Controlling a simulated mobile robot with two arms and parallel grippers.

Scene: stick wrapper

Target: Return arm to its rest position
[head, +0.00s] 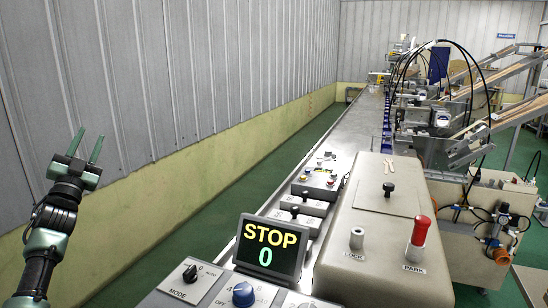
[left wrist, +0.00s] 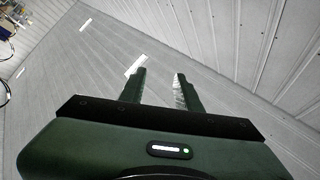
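My left gripper (head: 84,147) is raised at the left of the head view, in front of the grey corrugated wall. Its two green fingers point up and stand apart, with nothing between them. In the left wrist view the gripper (left wrist: 158,85) also shows its fingers apart and empty, with only wall panels beyond. It touches nothing. My right gripper is in neither view.
A control panel with a screen (head: 266,250) reading STOP 0, a MODE knob (head: 190,273) and a blue knob (head: 243,294) stands at the front. Right of it is a beige housing (head: 375,225) with a red-topped lever (head: 418,236). Green floor (head: 185,245) lies clear along the wall.

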